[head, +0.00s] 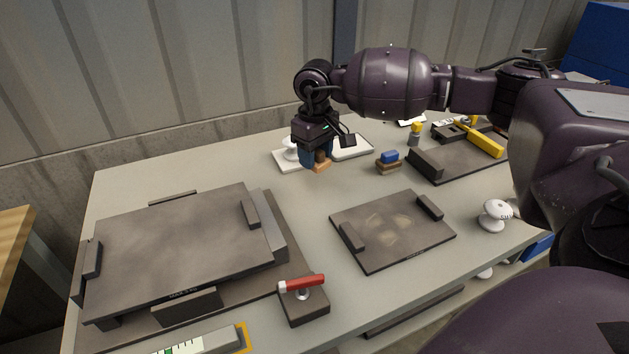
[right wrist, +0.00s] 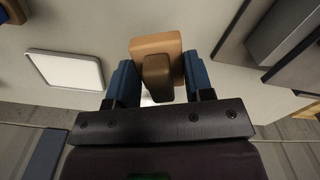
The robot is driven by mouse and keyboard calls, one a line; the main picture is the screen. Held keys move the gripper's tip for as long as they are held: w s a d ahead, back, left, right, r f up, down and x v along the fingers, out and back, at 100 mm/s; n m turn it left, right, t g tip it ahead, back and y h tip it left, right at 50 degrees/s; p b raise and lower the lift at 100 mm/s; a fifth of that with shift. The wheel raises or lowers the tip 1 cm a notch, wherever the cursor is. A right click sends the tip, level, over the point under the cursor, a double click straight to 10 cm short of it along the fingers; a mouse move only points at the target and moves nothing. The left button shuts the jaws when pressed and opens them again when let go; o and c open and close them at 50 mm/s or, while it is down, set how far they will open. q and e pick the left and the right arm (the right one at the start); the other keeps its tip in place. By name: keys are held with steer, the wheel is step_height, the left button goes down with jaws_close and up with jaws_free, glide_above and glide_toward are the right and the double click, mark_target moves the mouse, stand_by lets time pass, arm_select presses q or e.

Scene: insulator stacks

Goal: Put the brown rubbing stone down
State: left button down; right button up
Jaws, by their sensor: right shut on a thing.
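The brown rubbing stone (head: 321,167) is an orange-brown block with a darker brown grip on it. My right gripper (head: 317,157) has its blue fingers shut on that grip, near the back of the table. The stone (right wrist: 171,44) also shows in the right wrist view, with its darker grip between the two fingers of the gripper (right wrist: 158,82). The block lies low over the grey tabletop, in front of two white trays; I cannot tell if it touches the table. My left gripper is not in view.
A white tray (head: 355,149) lies right behind my gripper, another (head: 281,160) to its left. A blue-topped brown block (head: 389,161) stands to the right. A dark plate (head: 393,250) lies in front, a larger dark slab (head: 180,240) at left. Bare tabletop (head: 300,205) lies between.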

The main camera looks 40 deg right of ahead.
mark_target(315, 191)
step_height(315, 191, down, 7)
steer(key=shift+f+b, duration=0.2)
steer(key=shift+b, duration=0.1)
steer(key=shift+f, duration=0.15)
steer(key=shift+f, duration=0.1)
steer(key=o, duration=0.8)
steer(key=shift+o, duration=0.2)
